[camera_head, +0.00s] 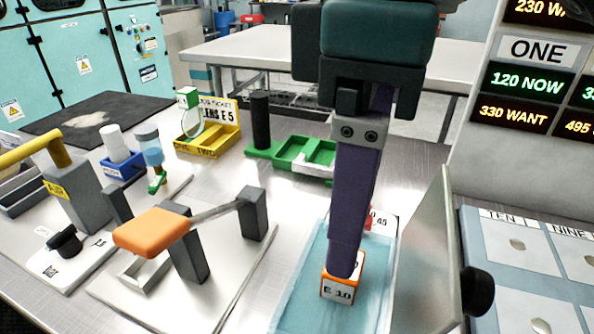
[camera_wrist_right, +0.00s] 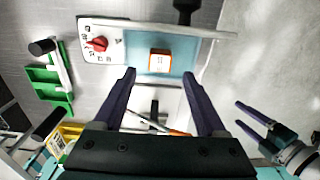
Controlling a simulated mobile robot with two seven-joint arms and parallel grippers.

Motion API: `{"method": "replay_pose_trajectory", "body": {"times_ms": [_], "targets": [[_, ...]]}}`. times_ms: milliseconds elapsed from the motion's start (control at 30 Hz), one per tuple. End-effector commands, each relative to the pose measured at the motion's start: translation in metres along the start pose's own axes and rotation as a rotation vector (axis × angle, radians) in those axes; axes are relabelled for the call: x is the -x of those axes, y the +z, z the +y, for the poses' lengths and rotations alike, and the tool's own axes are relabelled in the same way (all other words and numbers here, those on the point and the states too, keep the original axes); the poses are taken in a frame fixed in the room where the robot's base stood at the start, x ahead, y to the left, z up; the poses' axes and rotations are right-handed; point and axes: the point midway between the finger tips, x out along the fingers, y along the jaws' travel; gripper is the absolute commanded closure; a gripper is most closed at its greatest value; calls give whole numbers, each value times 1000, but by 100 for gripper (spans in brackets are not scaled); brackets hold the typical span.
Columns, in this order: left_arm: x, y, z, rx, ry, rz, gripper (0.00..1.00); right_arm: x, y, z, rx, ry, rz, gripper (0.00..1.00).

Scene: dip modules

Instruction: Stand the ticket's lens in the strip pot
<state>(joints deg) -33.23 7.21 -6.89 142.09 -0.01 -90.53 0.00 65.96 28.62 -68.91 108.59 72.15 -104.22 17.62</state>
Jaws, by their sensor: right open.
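The yellow job ticket stand (camera_head: 222,115) reads "LENS E 5". A round clear lens (camera_head: 190,128) with a green top (camera_head: 188,97) stands upright at its left, by the yellow "TWO" tray (camera_head: 205,147). A blue holder (camera_head: 122,166) with a white cylinder stands further left; I cannot tell if it is the strip pot. My right gripper (camera_head: 342,272) is over an orange-and-white block (camera_head: 342,292) marked "E 10". In the right wrist view the right gripper (camera_wrist_right: 159,75) is open, with the block (camera_wrist_right: 160,62) beyond its fingertips. My left gripper (camera_wrist_right: 238,113) is open and empty there.
The block is on a pale blue mat (camera_head: 303,293), beside an upright grey panel (camera_head: 428,265). A green tray (camera_head: 262,151) with a black post lies behind. An orange-padded lever (camera_head: 152,232) stands front left. A dial plate (camera_wrist_right: 110,48) with a red knob adjoins the mat.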

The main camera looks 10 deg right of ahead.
Motion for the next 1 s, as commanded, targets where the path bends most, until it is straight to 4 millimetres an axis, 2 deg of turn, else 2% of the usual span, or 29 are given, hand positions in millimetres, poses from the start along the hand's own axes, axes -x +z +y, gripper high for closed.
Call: {"method": "replay_pose_trajectory", "body": {"times_ms": [33, 100, 300, 1000], "targets": [[2, -1, 0, 0, 0, 0, 20, 12, -1, 0, 1, 2, 3, 26], [3, -1, 0, 0, 0, 0, 20, 24, -1, 0, 1, 1, 3, 26], [4, -1, 1, 4, 3, 0, 20, 43, 0, 0, 0, 0, 1, 26], [4, -2, 2, 9, 7, 1, 20, 44, 0, 0, -1, -1, -1, 26]]}}
